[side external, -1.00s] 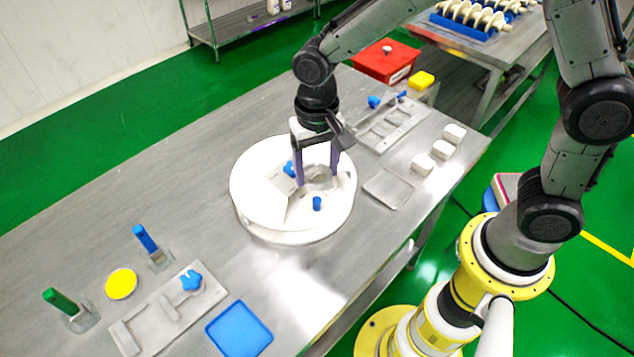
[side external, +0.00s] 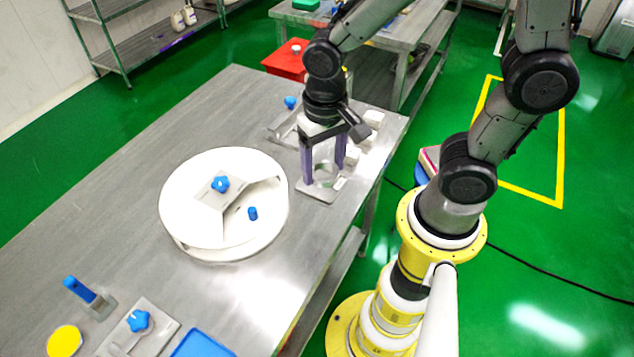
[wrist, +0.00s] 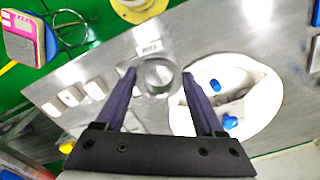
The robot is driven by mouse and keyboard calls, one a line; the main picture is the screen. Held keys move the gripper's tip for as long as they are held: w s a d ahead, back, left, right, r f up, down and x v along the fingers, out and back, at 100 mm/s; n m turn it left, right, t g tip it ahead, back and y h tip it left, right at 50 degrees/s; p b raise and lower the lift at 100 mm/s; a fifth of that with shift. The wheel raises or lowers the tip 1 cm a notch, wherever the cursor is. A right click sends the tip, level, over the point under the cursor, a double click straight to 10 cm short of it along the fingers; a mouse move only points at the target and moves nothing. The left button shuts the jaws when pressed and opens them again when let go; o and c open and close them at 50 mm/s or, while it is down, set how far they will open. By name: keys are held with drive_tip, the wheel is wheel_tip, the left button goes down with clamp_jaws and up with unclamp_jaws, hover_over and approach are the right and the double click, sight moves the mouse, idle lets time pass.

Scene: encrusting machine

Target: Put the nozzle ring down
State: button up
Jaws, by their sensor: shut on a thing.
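The nozzle ring (wrist: 160,75) is a grey metal ring between my two purple fingers in the wrist view. It also shows partly in the side view (side external: 326,173). My gripper (side external: 324,175) is shut on it and points down; its fingertips also show in the wrist view (wrist: 159,77). A shallow grey metal tray (side external: 328,194) lies under the gripper near the table's right edge. I cannot tell whether the ring touches the tray or hangs just above it.
The round white machine housing (side external: 178,208) with blue knobs stands left of my gripper. White blocks (wrist: 72,96) sit close by the tray. A grey fixture plate (side external: 283,127) lies behind. The steel table (side external: 130,190) is clear at far left.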

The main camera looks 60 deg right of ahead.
drive_tip(key=s+d+m, duration=0.3)
drive_tip(key=s+d, duration=0.3)
drive_tip(key=s, duration=0.3)
approach(318, 173)
drive_tip(key=s+a+f, duration=0.2)
drive_tip(key=a+f, duration=0.1)
drive_tip(key=shift+w+f, duration=0.2)
drive_tip(key=shift+f, duration=1.5)
drive_tip(key=shift+f, duration=0.2)
drive_tip(key=o, duration=1.2)
drive_tip(key=shift+r, duration=0.15)
